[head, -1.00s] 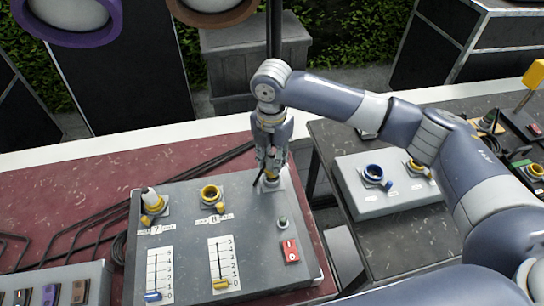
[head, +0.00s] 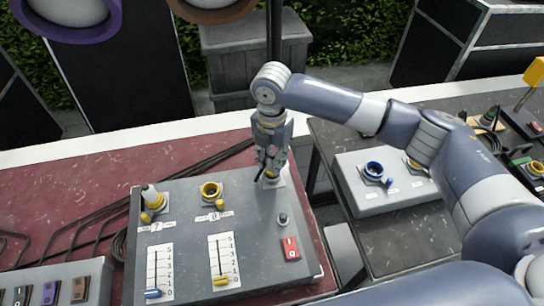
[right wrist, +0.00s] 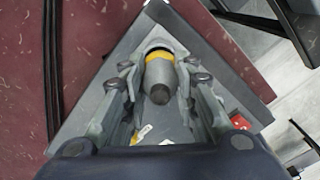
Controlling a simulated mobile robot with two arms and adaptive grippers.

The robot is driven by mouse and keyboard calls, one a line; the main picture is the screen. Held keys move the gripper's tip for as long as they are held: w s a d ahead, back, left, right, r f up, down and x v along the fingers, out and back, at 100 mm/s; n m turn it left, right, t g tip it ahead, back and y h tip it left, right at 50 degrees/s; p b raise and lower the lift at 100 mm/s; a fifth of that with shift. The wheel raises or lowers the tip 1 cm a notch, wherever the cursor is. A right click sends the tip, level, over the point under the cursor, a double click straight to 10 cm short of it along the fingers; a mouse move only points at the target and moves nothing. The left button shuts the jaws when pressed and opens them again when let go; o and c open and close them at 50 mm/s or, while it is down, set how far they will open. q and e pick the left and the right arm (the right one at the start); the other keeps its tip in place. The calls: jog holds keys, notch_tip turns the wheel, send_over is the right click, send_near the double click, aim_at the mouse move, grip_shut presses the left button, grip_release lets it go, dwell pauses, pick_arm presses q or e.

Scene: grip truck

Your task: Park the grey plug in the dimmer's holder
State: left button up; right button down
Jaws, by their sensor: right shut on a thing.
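The dimmer (head: 190,242) is a grey box on the red table. My right gripper (head: 270,172) is over its back right corner, shut on the grey plug. In the right wrist view the grey plug (right wrist: 160,78), with a yellow band at its far end, sits between the two fingers (right wrist: 158,88). Its lower end is at the holder (head: 281,183) on the corner. The gripper partly hides the holder, and I cannot tell how deep the plug sits. My left gripper is not in view.
Socket 7 (head: 153,207) holds a pale-topped plug. A blue slider (head: 152,294), a yellow slider (head: 220,282) and a red switch (head: 290,248) are nearer. Another grey box (head: 375,205) stands right, beneath my arm.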

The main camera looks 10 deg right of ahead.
aim_at(272, 154)
jog(key=shift+f, duration=0.8)
jog(key=c, duration=1.2)
grip_release()
jog(key=o, duration=0.3)
jog(key=shift+r+p, duration=2.5)
jog(key=shift+p, duration=0.1)
jog(key=shift+s+f, duration=0.1)
jog(key=shift+f, duration=0.05)
